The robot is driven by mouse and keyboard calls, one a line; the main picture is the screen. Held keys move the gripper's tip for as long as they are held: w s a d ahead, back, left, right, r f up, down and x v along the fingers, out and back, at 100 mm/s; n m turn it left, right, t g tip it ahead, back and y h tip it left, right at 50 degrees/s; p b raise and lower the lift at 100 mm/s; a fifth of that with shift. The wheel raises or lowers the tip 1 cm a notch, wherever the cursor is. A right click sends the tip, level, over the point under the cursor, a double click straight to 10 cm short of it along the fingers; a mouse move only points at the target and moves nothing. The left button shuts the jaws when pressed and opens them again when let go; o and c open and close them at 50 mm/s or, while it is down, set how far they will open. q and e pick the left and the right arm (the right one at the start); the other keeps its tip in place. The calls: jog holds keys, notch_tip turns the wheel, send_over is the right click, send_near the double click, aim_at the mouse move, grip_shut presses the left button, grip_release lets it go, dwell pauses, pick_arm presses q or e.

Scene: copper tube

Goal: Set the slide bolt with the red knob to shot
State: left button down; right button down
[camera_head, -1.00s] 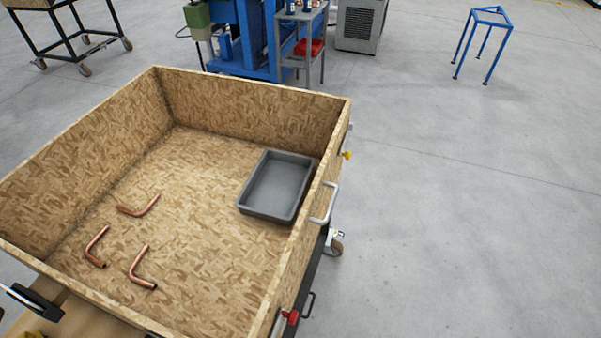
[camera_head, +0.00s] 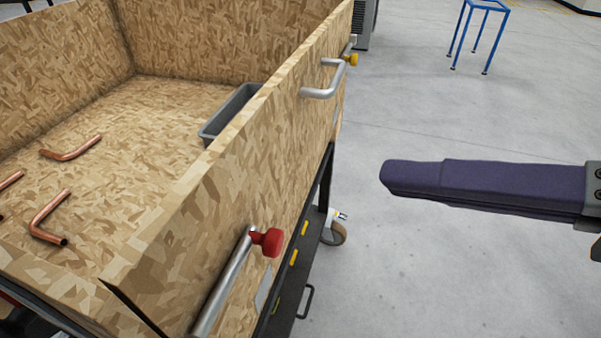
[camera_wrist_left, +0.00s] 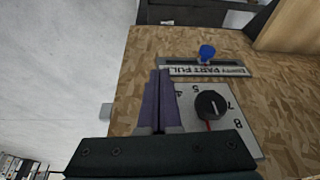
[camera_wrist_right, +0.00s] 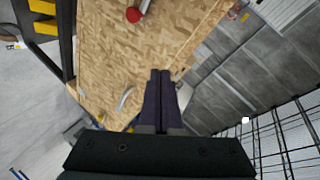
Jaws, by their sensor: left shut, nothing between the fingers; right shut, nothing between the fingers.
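The red knob (camera_head: 268,241) sits at the upper end of a silver slide bolt (camera_head: 222,283) on the outer right side wall of the wooden crate (camera_head: 222,185). The red knob also shows in the right wrist view (camera_wrist_right: 133,14), at the top. My right gripper (camera_head: 388,176) is shut and empty, out to the right of the crate wall and apart from the knob. Its closed fingers show in the right wrist view (camera_wrist_right: 160,78). My left gripper (camera_wrist_left: 158,76) is shut and empty, in front of a wooden panel with a black dial (camera_wrist_left: 211,105); it is not in the head view.
A silver handle (camera_head: 325,85) and a yellow knob (camera_head: 351,60) stick out farther along the same wall. Copper tubes (camera_head: 48,218) and a grey tray (camera_head: 228,112) are in the crate. A blue slider knob (camera_wrist_left: 207,52) is above the dial.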

aim_at(281, 238)
jog(key=w+d+f+m+t+y+b, duration=0.1)
jog(key=w+f+m+t+y+b, duration=0.1)
jog(key=f+b, duration=0.65)
jog(key=w+d+f+m+t+y+b, duration=0.15)
jog(key=f+b, duration=0.35)
jog(key=b, duration=0.7)
jog(key=r+p+x, duration=0.1)
jog(key=p+x, duration=0.1)
jog(key=x, duration=0.9)
jog(key=shift+m+y, duration=0.25)
jog(key=shift+s+a+f, duration=0.15)
jog(key=shift+s+a, duration=0.05)
jog(key=shift+s, duration=0.5)
jog(key=shift+s+a+f, duration=0.1)
jog(key=shift+s+a, duration=0.15)
jog(key=shift+s, duration=0.45)
jog(key=shift+s+a+f, duration=0.15)
jog(key=shift+s+a, duration=0.05)
jog(key=shift+s, duration=0.5)
jog(key=shift+s+a, duration=0.2)
jog(key=shift+s, duration=0.45)
jog(key=shift+s+a, duration=0.2)
jog(key=shift+s, duration=0.4)
jog(key=shift+w+r+p, duration=0.1)
jog(key=shift+w+p, duration=0.05)
jog(key=shift+p, duration=0.2)
